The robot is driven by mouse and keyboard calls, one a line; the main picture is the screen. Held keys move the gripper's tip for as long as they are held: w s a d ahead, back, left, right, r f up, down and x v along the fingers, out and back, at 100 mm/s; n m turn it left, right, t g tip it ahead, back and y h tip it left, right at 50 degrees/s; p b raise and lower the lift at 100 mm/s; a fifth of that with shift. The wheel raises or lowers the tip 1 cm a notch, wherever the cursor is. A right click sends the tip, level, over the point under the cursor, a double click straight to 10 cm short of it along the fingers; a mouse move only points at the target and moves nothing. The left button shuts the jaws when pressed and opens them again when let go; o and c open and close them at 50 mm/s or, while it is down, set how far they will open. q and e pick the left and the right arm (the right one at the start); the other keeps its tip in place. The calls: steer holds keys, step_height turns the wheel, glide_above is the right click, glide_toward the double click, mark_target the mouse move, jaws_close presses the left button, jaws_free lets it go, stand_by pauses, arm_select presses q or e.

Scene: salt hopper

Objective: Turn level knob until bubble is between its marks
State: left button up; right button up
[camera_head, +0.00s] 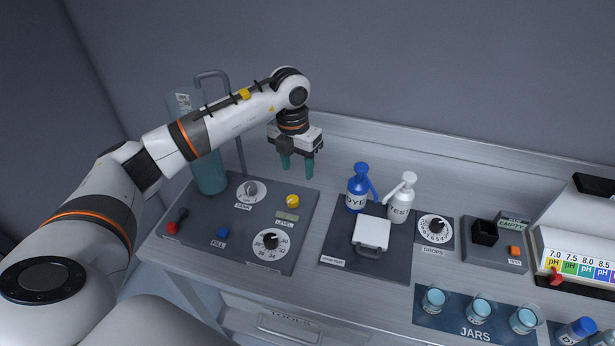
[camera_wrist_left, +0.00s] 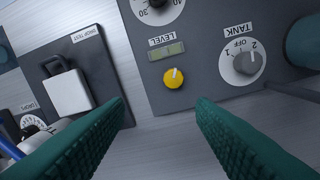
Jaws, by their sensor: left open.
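The yellow level knob (camera_head: 293,201) sits on the grey panel at the left of the bench, above the LEVEL label. In the left wrist view the knob (camera_wrist_left: 174,77) shows with a pale pointer line. The level window (camera_wrist_left: 166,50) is a small greenish strip beside it; the bubble and marks are too small to make out. My left gripper (camera_head: 297,172) is open and empty, pointing down above and behind the knob. Its green fingers (camera_wrist_left: 160,130) frame bare bench and panel edge in the wrist view. My right gripper is not in view.
The panel also carries the TANK dial (camera_head: 251,191), a blue FILL button (camera_head: 223,233), a red-ended lever (camera_head: 173,227) and a numbered dial (camera_head: 271,241). A blue DYE bottle (camera_head: 357,190) and white TEST bottle (camera_head: 401,203) stand to the right. A teal cylinder (camera_head: 209,174) stands behind left.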

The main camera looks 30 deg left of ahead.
arm_select(q)
steer(key=a, duration=0.2)
steer(key=p, duration=0.3)
glide_above(293, 198)
steer(key=shift+y, duration=0.3)
steer(key=f, duration=0.5)
steer(key=shift+s, duration=0.35)
steer(key=f, duration=0.2)
steer(key=f+p, duration=0.1)
steer(key=f, duration=0.2)
steer(key=shift+w+f, duration=0.25)
steer(key=shift+f, duration=0.2)
steer(key=shift+c, duration=0.7)
steer(key=c, duration=0.8)
steer(key=shift+w+f+m+b, duration=0.1)
steer(key=shift+f+m+b, duration=0.15)
steer(key=shift+m+b, duration=0.55)
steer(key=shift+r+m+b, duration=0.15)
steer(key=shift+m+b, duration=0.15)
steer(key=shift+b, duration=0.25)
steer(key=shift+r, duration=0.15)
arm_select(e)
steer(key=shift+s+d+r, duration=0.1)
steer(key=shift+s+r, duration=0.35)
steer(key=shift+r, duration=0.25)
